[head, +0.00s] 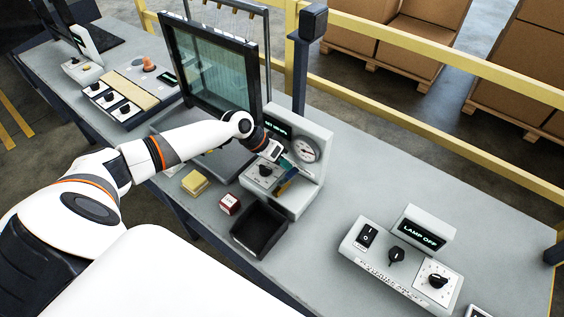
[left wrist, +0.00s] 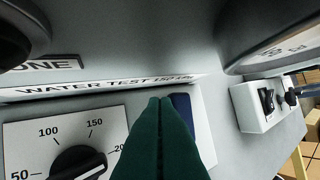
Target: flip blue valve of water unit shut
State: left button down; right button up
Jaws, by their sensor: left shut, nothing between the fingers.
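The water unit (head: 318,170) is a pale box with a round gauge (head: 303,149), a small lit display and a black dial (head: 265,169) on its lower panel. My left gripper (head: 287,170) is over this panel, to the right of the dial. In the left wrist view its dark green fingers (left wrist: 160,102) are shut together with nothing between them. The blue valve (left wrist: 182,104) shows just behind and right of the fingertips, partly hidden by them; I cannot tell if they touch. My right gripper is out of view.
A black open bin (head: 259,229), a red-and-white box (head: 229,204) and yellow blocks (head: 194,183) are in front of the unit. A lamp control box (head: 402,262) stands to the right. A framed glass panel (head: 215,75) rises behind my left arm.

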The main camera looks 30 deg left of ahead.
pick_arm(q)
jog(key=shift+w+d, duration=0.15)
jog(key=shift+d, duration=0.25)
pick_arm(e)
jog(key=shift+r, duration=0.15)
pick_arm(q)
jog(key=shift+d, duration=0.1)
jog(key=shift+w+d, duration=0.1)
jog(key=shift+d, duration=0.25)
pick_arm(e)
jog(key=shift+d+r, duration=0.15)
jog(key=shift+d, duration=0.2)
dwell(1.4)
pick_arm(q)
jog(key=b+v, duration=0.1)
jog(key=v, duration=1.1)
jog(key=shift+b, duration=0.3)
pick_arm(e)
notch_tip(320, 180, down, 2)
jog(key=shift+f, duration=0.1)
